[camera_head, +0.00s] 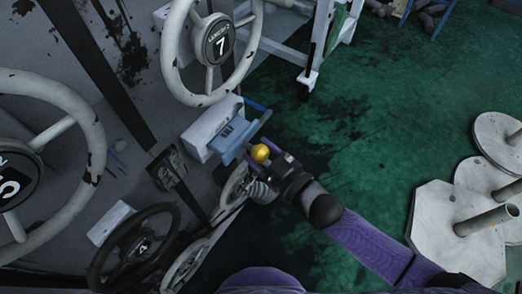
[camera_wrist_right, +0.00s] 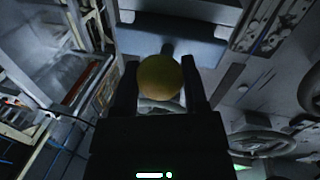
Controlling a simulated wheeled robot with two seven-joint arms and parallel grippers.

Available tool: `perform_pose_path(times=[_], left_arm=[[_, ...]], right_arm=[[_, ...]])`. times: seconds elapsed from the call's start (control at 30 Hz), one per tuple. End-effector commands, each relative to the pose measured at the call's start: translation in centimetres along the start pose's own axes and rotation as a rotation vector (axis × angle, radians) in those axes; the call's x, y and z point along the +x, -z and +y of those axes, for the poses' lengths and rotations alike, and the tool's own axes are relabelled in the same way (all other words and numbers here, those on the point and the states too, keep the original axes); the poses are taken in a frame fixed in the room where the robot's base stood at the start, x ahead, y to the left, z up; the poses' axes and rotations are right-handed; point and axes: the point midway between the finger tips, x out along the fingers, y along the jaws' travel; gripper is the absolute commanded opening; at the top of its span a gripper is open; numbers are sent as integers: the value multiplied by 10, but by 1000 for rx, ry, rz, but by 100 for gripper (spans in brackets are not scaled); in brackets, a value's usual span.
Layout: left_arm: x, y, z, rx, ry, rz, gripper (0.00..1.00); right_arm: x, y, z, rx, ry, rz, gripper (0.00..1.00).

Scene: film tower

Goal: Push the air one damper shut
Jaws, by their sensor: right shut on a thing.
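The yellow ball knob (camera_head: 260,153) sits at the end of a short lever by the blue-grey damper piece (camera_head: 228,138), which is set against a white box on the panel. My right gripper (camera_head: 268,158) is shut on the yellow knob. In the right wrist view the yellow knob (camera_wrist_right: 160,78) lies between the two dark fingers of my right gripper (camera_wrist_right: 162,80), with the blue-grey damper piece (camera_wrist_right: 170,45) just beyond it. I cannot tell how far the damper is open. My left gripper is not in view.
A white handwheel marked 7 (camera_head: 212,100) is above the damper. Another white wheel (camera_head: 90,130) is at left, and a dark wheel marked 4 (camera_head: 130,258) is below. White plates with posts (camera_head: 440,225) stand at right on the green floor (camera_head: 375,130), which is mostly clear.

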Motion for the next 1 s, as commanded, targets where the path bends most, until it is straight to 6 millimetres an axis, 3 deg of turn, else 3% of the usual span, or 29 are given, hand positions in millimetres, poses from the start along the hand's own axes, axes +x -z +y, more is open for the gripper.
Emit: perform_pose_path(times=[0.27, 0.57, 0.6, 0.7, 0.77, 1.0], left_arm=[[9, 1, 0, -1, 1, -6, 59], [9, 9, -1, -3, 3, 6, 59], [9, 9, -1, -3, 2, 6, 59], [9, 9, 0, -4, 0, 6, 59], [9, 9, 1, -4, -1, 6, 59], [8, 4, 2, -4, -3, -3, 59]], right_arm=[[33, 0, -7, 1, 0, 0, 0], [36, 0, -7, 0, 1, -3, 0], [36, 0, -7, 0, 1, -3, 60], [36, 1, -7, 0, 1, -2, 82], [36, 1, -7, 0, 1, -2, 90], [35, 1, -7, 0, 1, -1, 90]])
